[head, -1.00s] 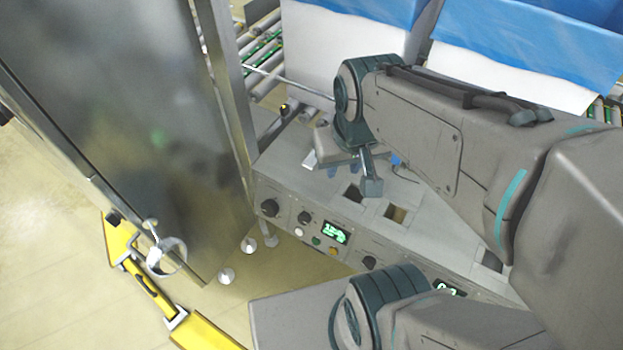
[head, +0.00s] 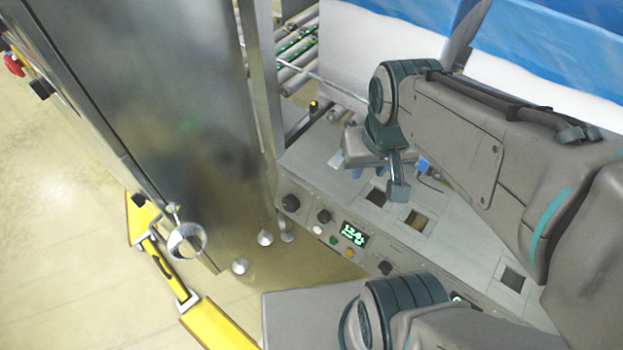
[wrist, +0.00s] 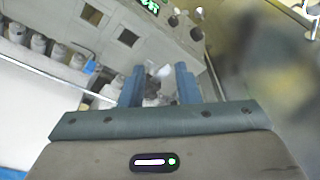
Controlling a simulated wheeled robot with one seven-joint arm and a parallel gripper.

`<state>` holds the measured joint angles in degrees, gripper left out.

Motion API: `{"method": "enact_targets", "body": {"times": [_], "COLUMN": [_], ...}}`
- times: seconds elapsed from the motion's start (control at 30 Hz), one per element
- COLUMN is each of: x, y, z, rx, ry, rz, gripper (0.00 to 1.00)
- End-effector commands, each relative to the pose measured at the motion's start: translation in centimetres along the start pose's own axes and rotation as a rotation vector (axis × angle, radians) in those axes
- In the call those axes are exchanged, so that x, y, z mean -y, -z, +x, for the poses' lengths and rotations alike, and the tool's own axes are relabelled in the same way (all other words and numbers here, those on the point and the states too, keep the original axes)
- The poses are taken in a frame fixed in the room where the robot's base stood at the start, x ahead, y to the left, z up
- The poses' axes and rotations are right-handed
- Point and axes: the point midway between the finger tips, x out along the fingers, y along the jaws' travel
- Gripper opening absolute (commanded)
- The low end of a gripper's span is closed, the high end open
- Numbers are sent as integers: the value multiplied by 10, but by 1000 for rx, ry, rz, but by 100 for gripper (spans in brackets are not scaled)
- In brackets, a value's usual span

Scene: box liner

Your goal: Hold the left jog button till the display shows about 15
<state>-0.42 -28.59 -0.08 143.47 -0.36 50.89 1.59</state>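The lit green display (head: 354,234) on the machine's sloped front panel appears to read about 12.4 in the head view. It is cut off at the top edge of the wrist view (wrist: 150,4). A white button (head: 317,229), a green button (head: 333,240) and a yellow button (head: 350,253) lie near it; I cannot tell which is the left jog button. My gripper (head: 362,172) is low over the machine's top behind the panel. In the wrist view its blue fingers (wrist: 160,80) stand apart, with a blurred whitish thing between or beyond them. Contact is not clear.
Black knobs (head: 290,203) sit along the panel. Square openings (head: 418,219) cut the top plate (head: 455,225). A large metal door (head: 150,110) stands at left, and a roller conveyor (head: 300,70) with a white box and blue liner (head: 530,50) lies behind.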

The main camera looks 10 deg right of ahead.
Motion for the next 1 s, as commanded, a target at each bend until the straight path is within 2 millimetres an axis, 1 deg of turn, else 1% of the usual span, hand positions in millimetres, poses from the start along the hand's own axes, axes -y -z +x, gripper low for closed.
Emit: {"method": "enact_targets", "body": {"times": [0.33,0.37,0.4,0.47,1.0], "x": [0,0,0,0,0], "y": [0,0,0,0,0], "z": [0,0,0,0,0], "rx": [0,0,0,0,0], "ry": [0,0,0,0,0], "rz": [0,0,0,0,0], "gripper": [29,27,16,0,0]}}
